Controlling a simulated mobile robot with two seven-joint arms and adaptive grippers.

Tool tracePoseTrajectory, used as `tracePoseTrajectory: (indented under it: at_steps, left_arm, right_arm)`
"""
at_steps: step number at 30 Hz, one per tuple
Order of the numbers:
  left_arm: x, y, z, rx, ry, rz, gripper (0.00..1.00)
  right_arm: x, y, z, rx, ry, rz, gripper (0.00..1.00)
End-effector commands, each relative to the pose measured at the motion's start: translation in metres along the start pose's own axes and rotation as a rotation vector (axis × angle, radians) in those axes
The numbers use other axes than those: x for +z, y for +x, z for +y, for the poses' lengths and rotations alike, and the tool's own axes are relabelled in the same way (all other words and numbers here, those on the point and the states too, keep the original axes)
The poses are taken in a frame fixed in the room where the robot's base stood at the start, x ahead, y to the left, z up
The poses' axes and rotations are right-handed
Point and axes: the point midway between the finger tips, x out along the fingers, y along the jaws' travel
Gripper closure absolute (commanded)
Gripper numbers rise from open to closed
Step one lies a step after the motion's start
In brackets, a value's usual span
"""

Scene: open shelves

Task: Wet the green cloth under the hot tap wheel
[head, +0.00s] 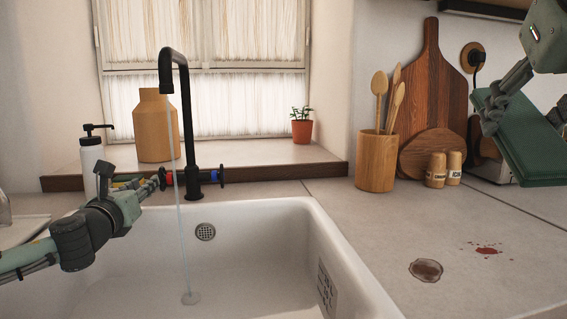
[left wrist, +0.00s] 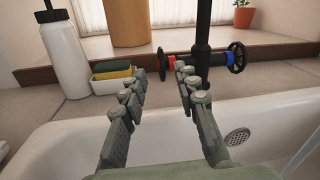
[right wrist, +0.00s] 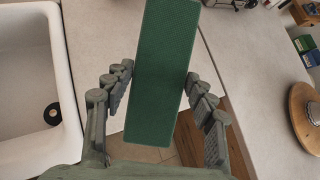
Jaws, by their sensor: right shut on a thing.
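The green cloth (head: 522,140), flat and board-like, is held up over the counter at the upper right by my right gripper (head: 493,112). In the right wrist view the cloth (right wrist: 160,70) lies between both fingers. The black tap (head: 189,110) stands behind the sink, and a thin water stream (head: 179,215) falls from its spout. The hot wheel (left wrist: 162,64), black with a red collar, is on the tap's left; the blue-collared wheel (left wrist: 237,57) is on its right. My left gripper (left wrist: 160,75) is open, its fingertips either side of the hot wheel in that view; contact is unclear.
The white sink (head: 325,230) is below the tap. A soap bottle (head: 92,155) and sponge holder (left wrist: 112,80) stand at left. A utensil pot (head: 376,160), two shakers (head: 435,170), a brown stain (head: 426,270) and a red spill (head: 487,250) are on the right counter.

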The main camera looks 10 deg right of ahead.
Motion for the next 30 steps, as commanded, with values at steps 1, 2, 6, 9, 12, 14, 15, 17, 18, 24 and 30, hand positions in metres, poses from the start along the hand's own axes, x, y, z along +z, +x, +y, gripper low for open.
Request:
tracePoseTrajectory:
  at_steps: [1,2,6,9,12,14,15,17,18,24,30]
  left_arm:
    - [0.001,0.008,-0.001,-0.001,0.0,-0.001,0.7]
    - [0.001,0.013,-0.001,0.0,0.0,-0.001,0.7]
    - [0.001,0.041,-0.001,0.001,0.001,-0.001,0.7]
    - [0.001,0.062,-0.001,0.0,0.001,-0.001,0.7]
    - [0.001,0.08,-0.001,0.0,0.0,-0.001,0.7]
    - [0.0,0.089,-0.001,0.0,0.0,0.0,0.7]
    - [0.0,0.094,-0.001,0.0,0.0,0.0,0.7]
    - [0.0,0.1,-0.001,0.0,0.0,0.0,0.7]
    - [0.0,0.103,-0.001,0.0,0.001,0.0,0.7]
    - [0.0,0.11,0.0,0.0,0.001,0.0,0.7]
    - [0.0,0.11,0.0,0.0,0.001,0.0,0.71]
  right_arm:
    - [0.001,-0.001,0.0,0.0,0.0,-0.001,0.67]
    - [0.001,-0.001,0.0,0.0,0.0,-0.001,0.67]
    - [0.003,-0.002,-0.001,0.0,0.0,0.0,0.67]
    - [0.003,-0.003,-0.001,0.0,0.0,0.0,0.67]
    - [0.004,-0.003,-0.001,0.0,0.0,0.0,0.67]
    - [0.004,-0.004,-0.001,0.0,0.0,0.0,0.67]
    - [0.004,-0.004,-0.001,0.0,0.0,0.0,0.67]
    - [0.004,-0.004,-0.001,0.0,0.0,0.0,0.67]
    - [0.005,-0.004,-0.001,0.0,0.0,0.0,0.67]
    - [0.005,-0.004,-0.001,0.0,0.0,0.0,0.67]
    - [0.005,-0.004,-0.001,0.0,0.0,0.0,0.67]
